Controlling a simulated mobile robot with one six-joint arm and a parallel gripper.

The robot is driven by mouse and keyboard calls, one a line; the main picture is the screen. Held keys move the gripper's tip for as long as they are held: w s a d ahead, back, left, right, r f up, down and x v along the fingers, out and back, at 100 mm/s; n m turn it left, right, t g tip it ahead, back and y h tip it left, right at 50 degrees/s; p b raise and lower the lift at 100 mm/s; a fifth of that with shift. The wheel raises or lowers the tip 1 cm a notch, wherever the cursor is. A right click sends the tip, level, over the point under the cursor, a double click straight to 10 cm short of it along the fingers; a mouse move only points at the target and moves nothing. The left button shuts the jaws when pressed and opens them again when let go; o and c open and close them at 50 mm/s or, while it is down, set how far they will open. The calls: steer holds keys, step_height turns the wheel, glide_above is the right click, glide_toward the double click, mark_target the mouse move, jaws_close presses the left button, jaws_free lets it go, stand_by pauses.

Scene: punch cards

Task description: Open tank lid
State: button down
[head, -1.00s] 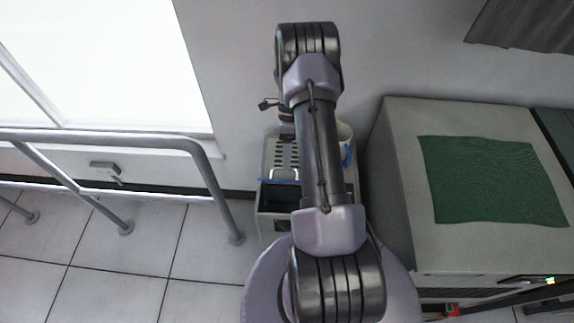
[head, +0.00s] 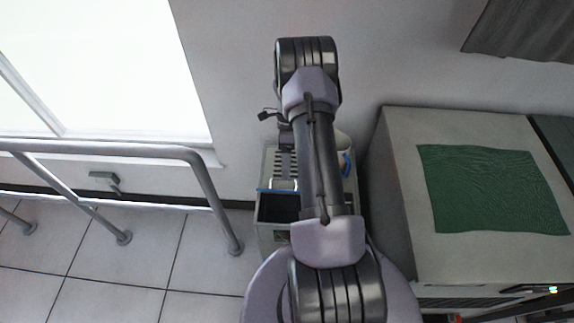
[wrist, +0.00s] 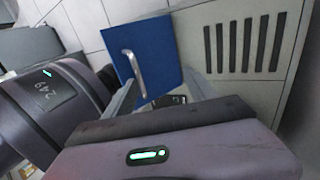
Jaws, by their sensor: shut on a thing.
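The tank lid is a blue square panel (wrist: 155,55) with a silver bar handle (wrist: 133,72) in the wrist view. In the head view the lid shows as a thin blue edge (head: 276,190), standing up behind a dark opening (head: 276,208) in the grey tank cabinet (head: 268,165). My gripper (wrist: 160,90) is at the lid in the wrist view, its two fingers reaching to the lid's near part and shut on it. The exact contact is partly hidden by the gripper body. My arm hides the gripper and the cabinet's right part in the head view.
A slotted vent panel (wrist: 243,45) is beside the lid. A large grey cabinet (head: 400,200) with a green cloth (head: 490,190) stands at right. A metal railing (head: 205,185) is at left, on the tiled floor. A white wall (head: 235,70) is behind.

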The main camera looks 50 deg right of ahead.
steer(key=shift+d+f, duration=0.15)
steer(key=shift+f, duration=0.35)
steer(key=c, duration=0.8)
jaws_free()
steer(key=shift+w+f, duration=0.1)
steer(key=shift+c, duration=1)
steer(key=shift+w+d, duration=0.15)
steer(key=shift+d, duration=0.05)
steer(key=c, duration=0.5)
steer(key=p+v, duration=0.3)
steer(key=v, duration=0.9)
steer(key=shift+p, duration=0.35)
